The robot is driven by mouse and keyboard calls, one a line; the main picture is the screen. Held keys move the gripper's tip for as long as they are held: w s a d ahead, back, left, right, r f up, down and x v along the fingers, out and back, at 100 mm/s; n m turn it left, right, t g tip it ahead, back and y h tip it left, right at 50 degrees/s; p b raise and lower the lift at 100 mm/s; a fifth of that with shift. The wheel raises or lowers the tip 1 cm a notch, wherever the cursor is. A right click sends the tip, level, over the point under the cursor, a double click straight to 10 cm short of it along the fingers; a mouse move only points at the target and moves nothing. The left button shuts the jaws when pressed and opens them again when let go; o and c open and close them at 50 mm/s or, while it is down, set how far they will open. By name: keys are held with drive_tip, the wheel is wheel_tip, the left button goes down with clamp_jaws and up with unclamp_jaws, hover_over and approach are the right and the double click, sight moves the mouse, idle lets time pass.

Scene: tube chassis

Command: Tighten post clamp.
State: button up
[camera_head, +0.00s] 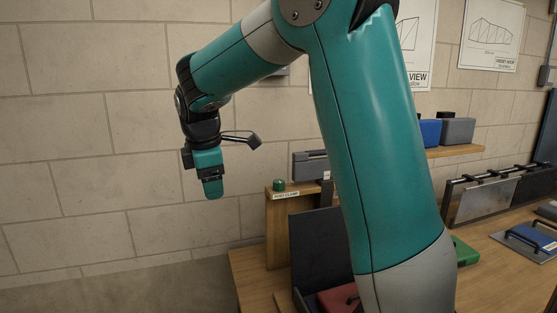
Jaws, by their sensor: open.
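A wooden stand with a label reading "POST CLAMP" (286,194) is left of my large arm link. A small green knob (279,185) sits on its top ledge. A grey block-like part (310,165) stands just behind and right of the knob, partly hidden by my arm. I cannot tell which of these parts is the clamp itself. My gripper (212,190) hangs pointing down, left of the stand and apart from it, in front of the block wall. It is open, and nothing shows in it.
A dark upright panel (318,245) and a red item (338,298) are on the wooden bench (250,279). At right are a dark-framed rack (490,195), a blue plate (532,238) and a shelf (456,152) with blue and grey boxes. Clear space surrounds my gripper.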

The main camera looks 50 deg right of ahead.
drive_tip(key=w+d+r+n+g+h+p, duration=0.1)
drive_tip(key=w+d+r+p, duration=0.15)
drive_tip(key=d, duration=0.25)
drive_tip(key=w+d+r+n+h+p, duration=0.1)
drive_tip(key=d+r, duration=0.2)
drive_tip(key=d, duration=0.3)
drive_tip(key=n+g+p, duration=0.1)
drive_tip(key=g+p, duration=0.1)
drive_tip(key=p, duration=0.1)
approach(279, 181)
drive_tip(key=b+x, duration=0.1)
drive_tip(key=x, duration=0.8)
drive_tip(key=shift+f+b, duration=0.3)
drive_tip(key=shift+r, duration=0.1)
drive_tip(key=c, duration=0.9)
